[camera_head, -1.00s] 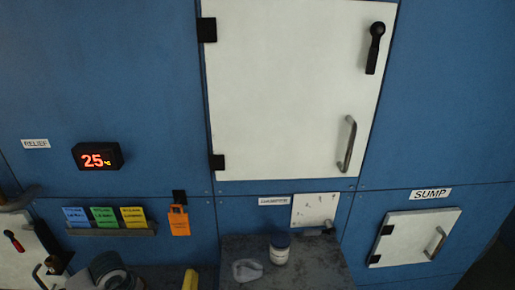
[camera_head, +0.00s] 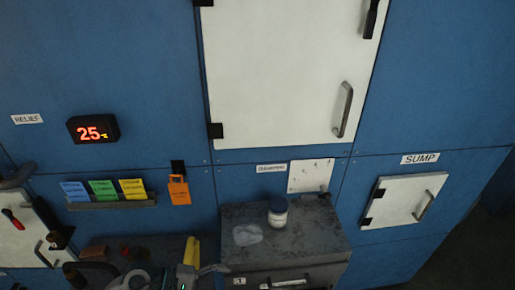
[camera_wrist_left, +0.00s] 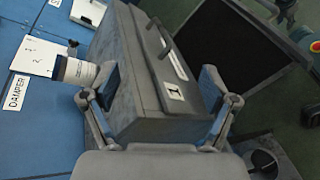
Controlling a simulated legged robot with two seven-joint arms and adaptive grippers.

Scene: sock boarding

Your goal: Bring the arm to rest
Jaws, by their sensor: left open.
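My left gripper (camera_wrist_left: 162,112) is open, with its two fingers spread and nothing between their tips. In the left wrist view the grey cabinet (camera_wrist_left: 137,75) lies beyond and between the fingers, with a drawer front labelled 1. I cannot tell the exact gap to it. In the head view, grey parts that look like my left gripper (camera_head: 198,271) show at the bottom edge, left of the cabinet (camera_head: 325,230). A white jar with a dark lid (camera_head: 278,212) stands upright on the cabinet; it also shows in the left wrist view (camera_wrist_left: 74,70). My right arm is not seen.
A pale crumpled piece (camera_head: 247,235) lies on the cabinet top. A yellow object (camera_head: 191,250) stands left of it. The blue wall has a large white door (camera_head: 285,75), a SUMP door (camera_head: 402,200), a card rack (camera_head: 110,203) and an orange tag (camera_head: 179,190).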

